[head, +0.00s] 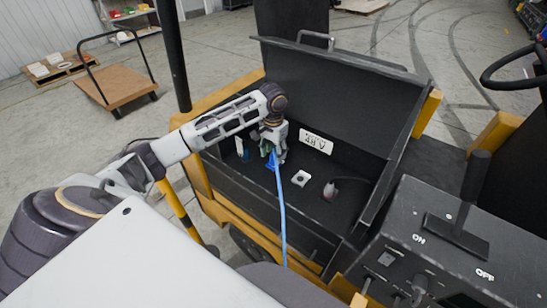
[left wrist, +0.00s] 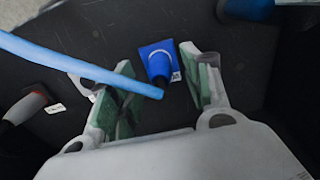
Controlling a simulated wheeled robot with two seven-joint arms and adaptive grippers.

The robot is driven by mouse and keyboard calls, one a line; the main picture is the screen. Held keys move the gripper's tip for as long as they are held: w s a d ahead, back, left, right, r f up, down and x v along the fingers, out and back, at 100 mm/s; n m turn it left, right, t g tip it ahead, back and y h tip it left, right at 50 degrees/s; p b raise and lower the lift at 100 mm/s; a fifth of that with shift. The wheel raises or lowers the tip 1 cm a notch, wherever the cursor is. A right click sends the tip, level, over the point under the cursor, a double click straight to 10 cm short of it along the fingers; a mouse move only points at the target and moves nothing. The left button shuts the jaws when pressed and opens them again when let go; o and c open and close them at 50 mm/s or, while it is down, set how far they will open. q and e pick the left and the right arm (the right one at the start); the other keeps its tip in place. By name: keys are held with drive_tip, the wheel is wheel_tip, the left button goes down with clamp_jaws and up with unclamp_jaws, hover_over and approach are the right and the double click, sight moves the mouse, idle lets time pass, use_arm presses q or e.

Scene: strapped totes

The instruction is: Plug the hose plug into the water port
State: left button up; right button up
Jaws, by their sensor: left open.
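In the left wrist view a blue plug body (left wrist: 158,67) with a pale ring sits against a square blue plate (left wrist: 147,50), which looks like the water port. How deep it sits cannot be told. The light blue hose (left wrist: 80,68) comes in from the left and ends close to the plug's near end. My left gripper (left wrist: 163,92) is open, one green-padded finger on each side of the plug with gaps. In the head view the left gripper (head: 273,152) is low inside the black compartment, mostly hiding plug and port; the hose (head: 282,215) hangs toward the front. My right gripper is not seen.
The black compartment (head: 360,130) has an upright back panel with a 48 V label (head: 317,142). An ON/OFF console (head: 450,245) stands at front right.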

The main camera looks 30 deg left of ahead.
use_arm(q)
wheel_tip(320, 180, up, 9)
drive_tip(key=shift+f, duration=0.1)
idle(0.4)
idle(0.6)
